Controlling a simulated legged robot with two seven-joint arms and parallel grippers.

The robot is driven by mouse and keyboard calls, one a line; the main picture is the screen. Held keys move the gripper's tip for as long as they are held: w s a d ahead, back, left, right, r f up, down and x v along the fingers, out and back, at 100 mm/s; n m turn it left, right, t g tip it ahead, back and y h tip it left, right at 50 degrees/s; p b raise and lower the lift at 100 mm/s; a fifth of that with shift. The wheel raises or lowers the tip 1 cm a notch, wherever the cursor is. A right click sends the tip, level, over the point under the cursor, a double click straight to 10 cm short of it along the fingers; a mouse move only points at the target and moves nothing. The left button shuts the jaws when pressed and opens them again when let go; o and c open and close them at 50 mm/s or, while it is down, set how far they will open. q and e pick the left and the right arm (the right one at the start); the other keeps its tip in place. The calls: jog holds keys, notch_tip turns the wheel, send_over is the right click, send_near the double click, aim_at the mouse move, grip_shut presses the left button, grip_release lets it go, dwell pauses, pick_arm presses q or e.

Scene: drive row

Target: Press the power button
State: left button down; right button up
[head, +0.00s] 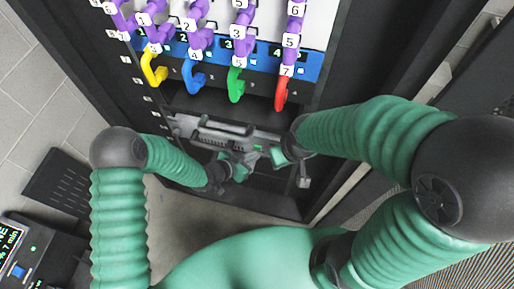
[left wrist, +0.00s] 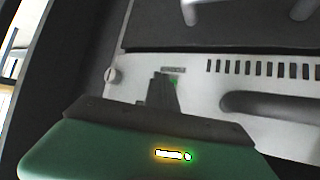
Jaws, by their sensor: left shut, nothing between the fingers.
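A grey rack unit (head: 222,133) with a slotted front sits in the dark cabinet below the coloured cable plugs. My left gripper (head: 240,163) is shut and empty, close to the front of this unit. In the left wrist view, its dark fingertips (left wrist: 160,80) are in front of the pale panel (left wrist: 225,75), just under a small label (left wrist: 173,69). A small green light (left wrist: 174,82) shows beside the fingertips. The power button itself is not clearly seen; the fingertips may cover it. I cannot tell whether they touch the panel. My right gripper (head: 303,178) is near the unit's right end, its fingers unclear.
Yellow (head: 153,70), blue (head: 193,76), green (head: 236,86) and red (head: 281,92) plugs hang above the unit. A screw (left wrist: 111,74), several vent slots (left wrist: 260,69) and a dark oblong recess (left wrist: 270,104) mark the panel. A device with a screen (head: 15,250) stands lower left.

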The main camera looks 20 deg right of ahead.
pick_arm(q)
jog(key=shift+s+a, duration=0.1)
jog(key=shift+s, duration=0.05)
jog(key=s+a, duration=0.1)
jog(key=s, duration=0.1)
jog(key=s+a+p, duration=0.1)
jog(key=s, duration=0.1)
jog(key=shift+a, duration=0.4)
dwell(0.7)
